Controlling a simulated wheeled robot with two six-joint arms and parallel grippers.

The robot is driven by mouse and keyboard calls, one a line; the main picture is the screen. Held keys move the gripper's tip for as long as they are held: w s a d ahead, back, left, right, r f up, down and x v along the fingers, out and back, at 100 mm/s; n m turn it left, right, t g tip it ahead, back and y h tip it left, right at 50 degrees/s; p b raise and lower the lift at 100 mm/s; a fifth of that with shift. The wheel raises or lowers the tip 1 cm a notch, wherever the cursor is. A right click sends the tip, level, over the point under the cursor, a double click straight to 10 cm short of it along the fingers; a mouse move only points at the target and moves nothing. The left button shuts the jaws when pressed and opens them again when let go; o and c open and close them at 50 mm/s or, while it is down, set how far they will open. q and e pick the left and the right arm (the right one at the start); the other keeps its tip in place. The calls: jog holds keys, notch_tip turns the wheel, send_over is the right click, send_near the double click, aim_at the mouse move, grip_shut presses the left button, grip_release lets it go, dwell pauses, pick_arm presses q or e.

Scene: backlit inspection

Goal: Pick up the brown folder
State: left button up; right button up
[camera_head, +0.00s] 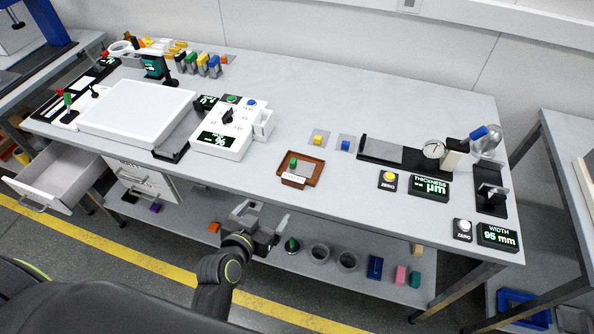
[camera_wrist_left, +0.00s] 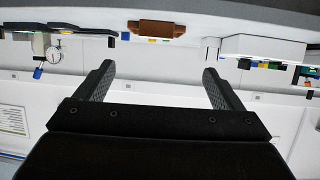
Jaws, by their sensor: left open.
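The only brown thing of that kind is a shallow brown tray-like holder (camera_head: 314,182) with a raised rim and a white label on its front edge. It lies on the bench near the front edge, and I cannot tell that it is a folder. A small green piece (camera_head: 293,162) is inside it. The brown holder also shows upside down at the top of the left wrist view (camera_wrist_left: 162,29). My left gripper (camera_head: 263,216) is open and empty, in front of the bench, below and left of the holder. Its two fingers (camera_wrist_left: 158,75) stand wide apart in the left wrist view. My right gripper is not in view.
The grey bench (camera_head: 350,215) has a white dial box (camera_head: 219,142) left of the holder and a thickness gauge (camera_head: 400,152) to its right. An open drawer (camera_head: 58,172) juts out at left. A lower shelf (camera_head: 330,275) carries cups and blocks.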

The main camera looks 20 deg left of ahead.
pick_arm(q)
jog(key=b, duration=0.5)
send_near(292, 181)
jog(key=w+f, duration=0.2)
jog(key=shift+w, duration=0.65)
jog(key=b+x, duration=0.3)
jog(key=shift+w+d+b, duration=0.2)
jog(key=shift+w+b, duration=0.2)
jog(key=shift+w+f+b, duration=0.15)
jog(key=shift+w+b, duration=0.25)
jog(key=shift+w, duration=0.2)
jog(key=shift+c, duration=0.3)
jog(key=c, duration=1)
jog(key=shift+d, duration=0.1)
